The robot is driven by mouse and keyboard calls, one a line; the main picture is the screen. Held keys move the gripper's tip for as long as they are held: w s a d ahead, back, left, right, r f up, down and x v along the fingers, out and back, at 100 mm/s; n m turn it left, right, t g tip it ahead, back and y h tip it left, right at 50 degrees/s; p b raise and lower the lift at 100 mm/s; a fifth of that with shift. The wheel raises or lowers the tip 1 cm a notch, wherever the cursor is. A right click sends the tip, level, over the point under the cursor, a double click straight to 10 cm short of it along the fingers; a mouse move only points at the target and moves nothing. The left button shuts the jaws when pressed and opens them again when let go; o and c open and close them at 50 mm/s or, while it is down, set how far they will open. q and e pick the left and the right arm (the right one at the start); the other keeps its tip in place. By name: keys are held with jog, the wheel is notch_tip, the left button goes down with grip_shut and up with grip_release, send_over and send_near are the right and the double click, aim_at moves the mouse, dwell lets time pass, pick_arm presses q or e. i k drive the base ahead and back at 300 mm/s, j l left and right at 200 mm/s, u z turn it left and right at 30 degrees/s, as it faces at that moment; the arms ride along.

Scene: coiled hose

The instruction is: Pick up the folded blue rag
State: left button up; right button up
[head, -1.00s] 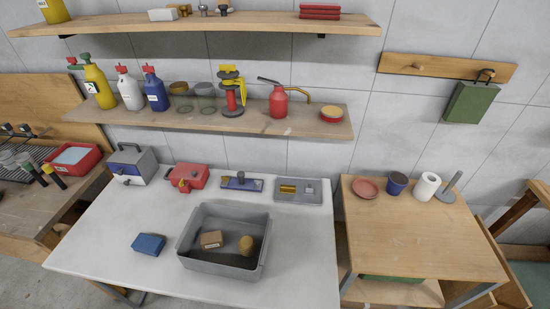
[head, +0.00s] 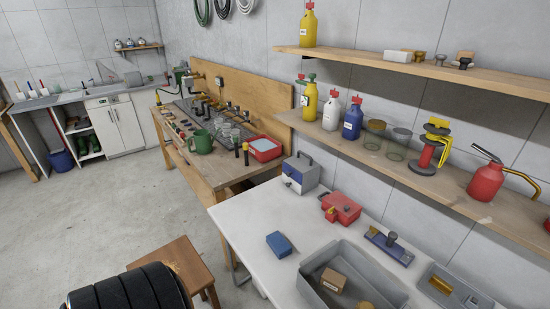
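The folded blue rag (head: 278,244) appears as a small, thick blue block lying flat on the white table (head: 243,222). It lies left of the grey bin (head: 313,293) and apart from it. Nothing covers it. Neither of my grippers shows in the head view.
The bin holds a brown box (head: 333,280). A blue-grey case (head: 300,174) and a red case (head: 340,208) stand behind the rag. A wooden stool (head: 178,262) and stacked black tyres (head: 128,291) stand left of the table. Open floor (head: 110,210) lies further left.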

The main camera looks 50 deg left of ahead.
aim_at(278, 245)
jog(key=u, duration=1.45)
